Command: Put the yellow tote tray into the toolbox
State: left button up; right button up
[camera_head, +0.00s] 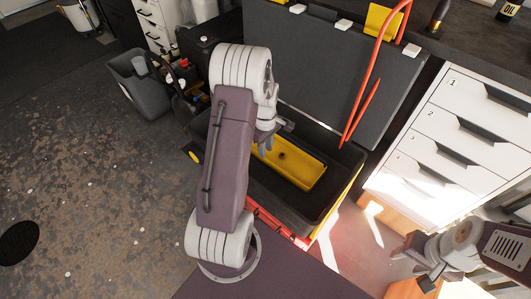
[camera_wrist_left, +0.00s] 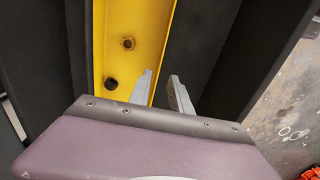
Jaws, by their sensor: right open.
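The yellow tote tray (camera_head: 290,166) lies inside the open black toolbox (camera_head: 328,212), low between its walls. In the left wrist view the tray (camera_wrist_left: 128,70) runs lengthwise, with two round marks on its floor. My left gripper (camera_wrist_left: 161,76) is open above the toolbox at the tray's right edge. One finger overlaps that edge and the other is over the dark interior. I cannot tell whether they touch the tray. In the head view my left arm hides part of the tray and toolbox. My right gripper (camera_head: 408,268) is open and empty at the lower right.
The toolbox lid (camera_head: 340,75) stands open behind, with a red handle (camera_head: 372,80) in front of it. A white drawer cabinet (camera_head: 455,130) is at the right. A grey bin (camera_head: 138,85) stands on the floor at the left. Open floor (camera_head: 110,190) extends left.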

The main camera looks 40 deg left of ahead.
pick_arm(q)
notch_tip(320, 180, up, 5)
jog(key=p, duration=0.1)
jog(key=s+d+r+m+t, duration=0.1)
jog(key=s+d+r+m, duration=0.3)
jog(key=s+d+m, duration=0.8)
jog(key=d+m, duration=0.3)
jog(key=m, duration=0.1)
jog(key=shift+d+m, duration=0.3)
jog(key=shift+m, duration=0.1)
pick_arm(e)
notch_tip(320, 180, up, 2)
jog(key=shift+r, duration=0.1)
pick_arm(q)
jog(key=shift+r, duration=0.15)
notch_tip(320, 180, up, 27)
jog(key=p, duration=2.7)
pick_arm(e)
notch_tip(320, 180, up, 27)
